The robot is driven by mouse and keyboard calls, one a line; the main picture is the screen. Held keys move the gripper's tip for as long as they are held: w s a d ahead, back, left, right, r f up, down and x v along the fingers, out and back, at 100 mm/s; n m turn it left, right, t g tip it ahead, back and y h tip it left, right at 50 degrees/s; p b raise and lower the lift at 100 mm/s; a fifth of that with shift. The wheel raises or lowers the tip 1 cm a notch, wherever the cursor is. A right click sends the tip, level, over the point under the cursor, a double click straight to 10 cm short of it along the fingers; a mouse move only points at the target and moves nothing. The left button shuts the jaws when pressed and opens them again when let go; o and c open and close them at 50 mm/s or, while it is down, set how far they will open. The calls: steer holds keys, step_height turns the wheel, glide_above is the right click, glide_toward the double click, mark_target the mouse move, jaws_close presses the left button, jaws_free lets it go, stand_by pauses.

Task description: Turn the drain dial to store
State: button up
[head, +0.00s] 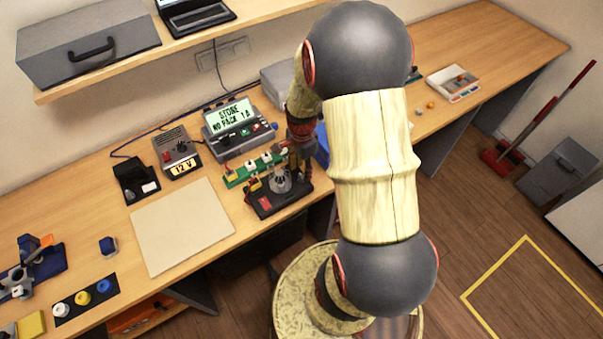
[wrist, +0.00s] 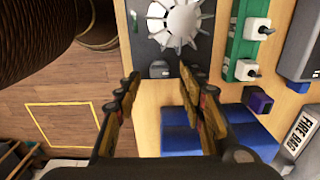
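A black unit carries a silver finned round part (head: 281,180), which the wrist view also shows at its top edge (wrist: 176,22). In the wrist view a small grey knob (wrist: 160,69) sits on the black plate below the fins; it may be the drain dial, but its marks are too small to read. My gripper (wrist: 161,79) is open, with its fingertips apart on either side of the knob in the picture and nothing between them. Contact cannot be told. The grey charger's display (head: 232,115) reads STORE, NO PACK, 1A.
A green strip with white plugs (wrist: 245,45) stands right of the finned part. Blue blocks (wrist: 190,132) and a bag labelled FIRE BAG (wrist: 300,130) lie nearby. A 12 V supply (head: 177,150) stands left of the charger. A pale mat (head: 182,227) is bare.

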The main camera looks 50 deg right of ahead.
mark_target(302, 178)
steer(key=shift+f, duration=1.2)
steer(key=shift+c, duration=1.1)
steer(key=c, duration=0.8)
jaws_close()
